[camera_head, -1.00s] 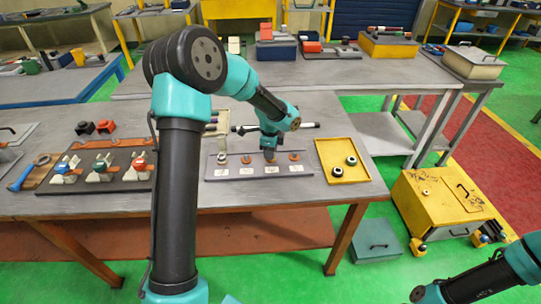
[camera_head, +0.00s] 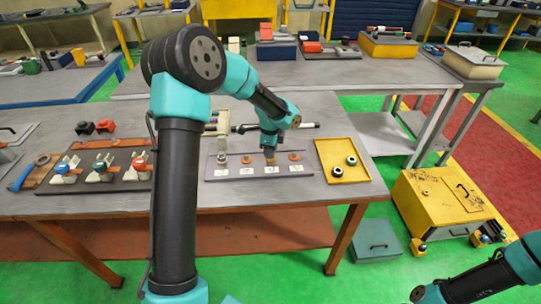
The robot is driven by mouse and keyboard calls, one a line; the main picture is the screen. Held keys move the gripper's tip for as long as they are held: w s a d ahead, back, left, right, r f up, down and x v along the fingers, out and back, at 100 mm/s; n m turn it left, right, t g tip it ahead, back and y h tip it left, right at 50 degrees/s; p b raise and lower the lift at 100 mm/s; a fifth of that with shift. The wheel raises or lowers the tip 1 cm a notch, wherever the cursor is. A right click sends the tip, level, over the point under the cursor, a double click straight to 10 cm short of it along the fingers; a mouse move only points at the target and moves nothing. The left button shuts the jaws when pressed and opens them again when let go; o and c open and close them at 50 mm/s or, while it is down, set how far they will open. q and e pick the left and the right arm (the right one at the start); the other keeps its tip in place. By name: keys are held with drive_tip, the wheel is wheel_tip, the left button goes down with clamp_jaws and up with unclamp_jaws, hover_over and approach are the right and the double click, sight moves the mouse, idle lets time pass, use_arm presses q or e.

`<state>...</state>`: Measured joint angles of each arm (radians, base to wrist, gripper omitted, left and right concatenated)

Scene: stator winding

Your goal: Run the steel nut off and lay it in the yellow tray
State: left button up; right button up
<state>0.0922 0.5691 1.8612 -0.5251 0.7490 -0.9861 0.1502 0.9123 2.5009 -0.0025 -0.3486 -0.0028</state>
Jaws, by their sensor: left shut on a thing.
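A flat grey plate (camera_head: 215,174) on the workbench carries a row of small posts with parts on them and white labels in front. My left gripper (camera_head: 269,157) points straight down at the third post from the left, shut on a small nut there. The fingers mostly hide this nut, and its finish is too small to tell; some orange-brown shows below them. The yellow tray (camera_head: 323,164) lies just right of the plate. A white-and-black ring (camera_head: 338,171) and a green-and-white ring (camera_head: 351,160) lie in it. My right gripper (camera_head: 418,294) is low at the right, away from the bench.
A dark board (camera_head: 130,186) with several clamp-like fixtures lies left of my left arm, with a blue-handled wrench (camera_head: 20,178) beside it. Black and red blocks (camera_head: 105,126) stand behind. The tray has free floor.

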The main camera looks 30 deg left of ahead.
use_arm(q)
drive_tip(key=shift+r, duration=0.1)
drive_tip(key=shift+r, duration=2.9)
